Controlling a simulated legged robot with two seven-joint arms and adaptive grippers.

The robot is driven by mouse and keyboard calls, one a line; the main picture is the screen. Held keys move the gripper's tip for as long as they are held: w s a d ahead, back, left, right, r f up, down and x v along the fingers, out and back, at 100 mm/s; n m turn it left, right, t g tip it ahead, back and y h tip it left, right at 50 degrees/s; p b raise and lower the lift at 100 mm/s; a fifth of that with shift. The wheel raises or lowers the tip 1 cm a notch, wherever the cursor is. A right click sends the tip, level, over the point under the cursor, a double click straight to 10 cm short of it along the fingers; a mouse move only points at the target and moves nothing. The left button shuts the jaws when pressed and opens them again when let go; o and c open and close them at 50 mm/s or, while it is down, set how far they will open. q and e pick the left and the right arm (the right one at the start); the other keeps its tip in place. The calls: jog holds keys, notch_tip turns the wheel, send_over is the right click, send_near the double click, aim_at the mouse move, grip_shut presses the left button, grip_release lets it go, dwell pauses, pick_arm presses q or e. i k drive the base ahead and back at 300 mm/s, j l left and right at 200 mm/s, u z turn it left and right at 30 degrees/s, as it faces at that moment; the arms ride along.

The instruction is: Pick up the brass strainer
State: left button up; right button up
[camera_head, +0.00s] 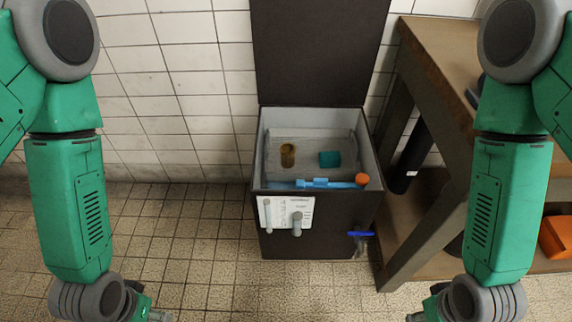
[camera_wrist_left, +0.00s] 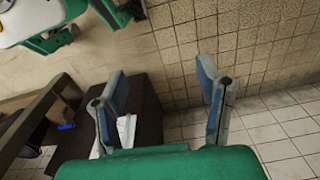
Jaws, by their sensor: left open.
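A small brass cylinder, which looks like the strainer (camera_head: 288,155), stands inside the open dark box (camera_head: 320,222), left of centre, in the head view. Its lower end is near the box's inner floor. My left gripper (camera_wrist_left: 162,75) is open and empty in the left wrist view, its two blue-grey fingers wide apart. The dark box shows partly behind the left finger there, and the strainer cannot be made out. In the head view my left arm hangs left of the box, apart from it. My right arm hangs on the right, with only a bit of its hand at the bottom edge.
A teal block (camera_head: 330,159) lies in the box right of the strainer. A blue tool with an orange end (camera_head: 362,180) lies along the front rim. The raised lid (camera_head: 318,50) stands behind. A workbench (camera_head: 440,70) stands close on the right. Tiled floor on the left is clear.

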aim_at(287, 150)
jog(key=z, duration=0.45)
jog(key=j+z, duration=0.15)
jog(key=z, duration=0.25)
jog(key=j+z, duration=0.1)
jog(key=z, duration=0.35)
jog(key=j+z, duration=0.2)
jog(key=j, duration=0.2)
jog(key=k+j+z, duration=0.15)
jog(key=j, duration=0.25)
jog(key=j+z, duration=0.2)
jog(key=j, duration=0.2)
jog(key=k+j+z, duration=0.15)
jog(key=j, duration=0.2)
jog(key=k+j+z, duration=0.2)
jog(key=j, duration=0.15)
jog(key=k+j+z, duration=0.15)
jog(key=j, duration=0.2)
jog(key=k+j, duration=0.1)
jog(key=j, duration=0.4)
jog(key=i, duration=0.45)
